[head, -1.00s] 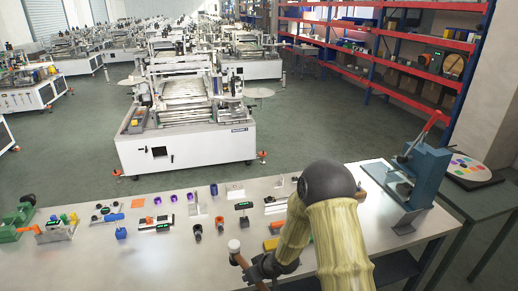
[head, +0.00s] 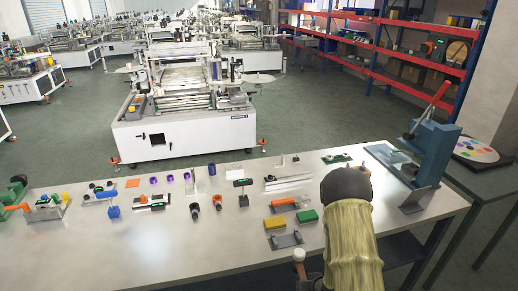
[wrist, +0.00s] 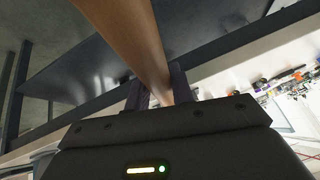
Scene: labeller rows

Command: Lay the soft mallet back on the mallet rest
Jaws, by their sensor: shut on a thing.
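The soft mallet shows its pale head (head: 299,255) at the bottom of the head view, over the bench's front edge. Its brown wooden handle (wrist: 135,40) crosses the top of the wrist view. My gripper (wrist: 157,96) is shut on the handle, with a dark finger on either side of it. A grey metal bracket (head: 286,241), which looks like the mallet rest, lies empty on the bench just behind the mallet head. The mallet is apart from it.
Yellow (head: 275,223) and green (head: 306,216) blocks and an orange-handled tool (head: 288,203) lie close behind the bracket. A blue-green press (head: 432,150) stands at the bench's right end. The bench's left front (head: 150,245) is clear. My arm covers part of the right side.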

